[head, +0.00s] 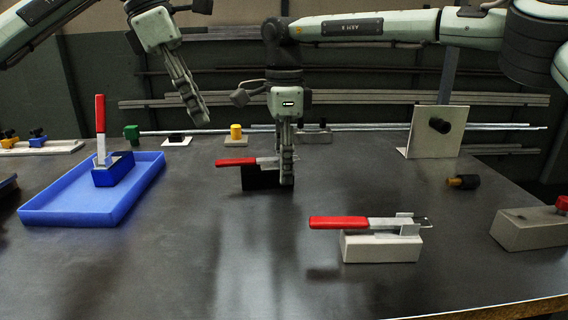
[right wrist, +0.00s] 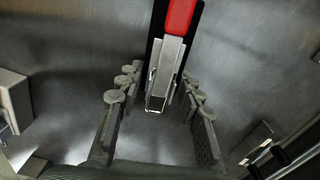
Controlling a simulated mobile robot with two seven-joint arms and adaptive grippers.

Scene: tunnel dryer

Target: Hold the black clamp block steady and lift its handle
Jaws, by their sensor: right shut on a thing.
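The black clamp block (head: 258,180) stands on the table in the middle of the head view. Its red handle (head: 236,162) lies level and points left.
A grey block with a red-handled clamp (head: 380,247) stands in front, to the right. A blue tray (head: 60,217) at left holds a blue clamp block (head: 113,170) with its handle upright.

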